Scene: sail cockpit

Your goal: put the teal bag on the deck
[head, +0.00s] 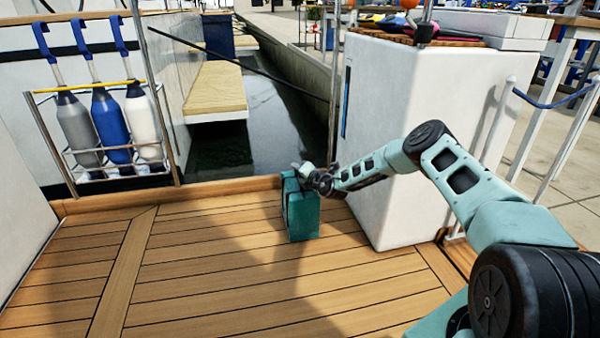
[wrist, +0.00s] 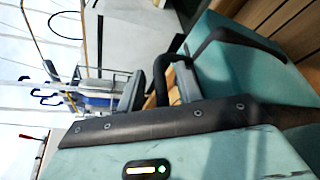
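The teal bag (head: 303,216) is upright at the back of the wooden deck (head: 200,270), left of the white locker. Its base appears to be at the planks; I cannot tell whether it touches them. My gripper (head: 305,178) is at the top of the bag, reaching in from the right. In the wrist view the bag (wrist: 245,72) fills the upper right. Its dark handle lies between the two fingers of my gripper (wrist: 160,88). Whether the fingers press on the handle is unclear.
The white locker (head: 420,110) stands close on the right of the bag. A metal rack (head: 110,150) with grey, blue and white fenders stands at the left. Water shows beyond the deck's back edge (head: 220,187). The middle and front of the deck are clear.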

